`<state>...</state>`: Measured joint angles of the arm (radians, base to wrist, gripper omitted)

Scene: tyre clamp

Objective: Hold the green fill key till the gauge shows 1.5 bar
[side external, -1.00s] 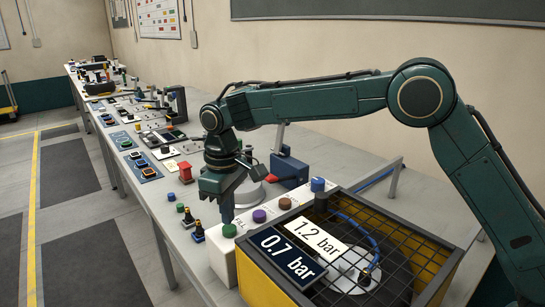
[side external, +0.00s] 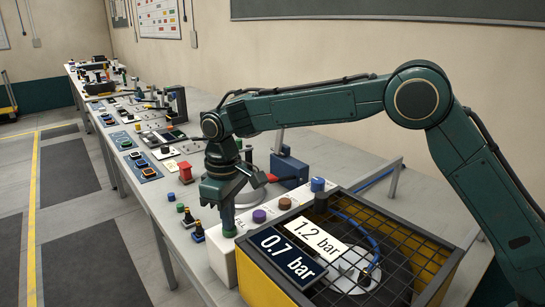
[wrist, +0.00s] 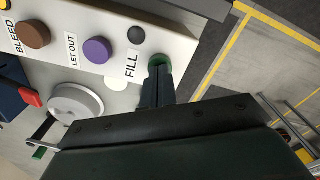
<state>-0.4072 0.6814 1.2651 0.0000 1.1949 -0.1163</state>
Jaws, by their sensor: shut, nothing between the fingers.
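The green fill key (side external: 229,232) sits on the near end of the white key box (side external: 222,262); it also shows in the wrist view (wrist: 160,60), beside the word FILL. My gripper (side external: 228,226) is shut and empty, pointing down, with its fingertips at the key's top. In the wrist view the fingertips (wrist: 156,72) cover part of the key. I cannot tell how far the key is pressed. Two readouts lie over the caged yellow box: a dark one (side external: 287,257) reading 0.7 bar and a white one (side external: 315,238) reading 1.2 bar.
A purple LET OUT key (wrist: 97,50) and a brown BLEED key (wrist: 33,36) stand in line with the fill key. A blue knob (side external: 318,184) is farther along. The black mesh cage (side external: 410,245) stands close by. Small joysticks (side external: 197,230) are left of the box.

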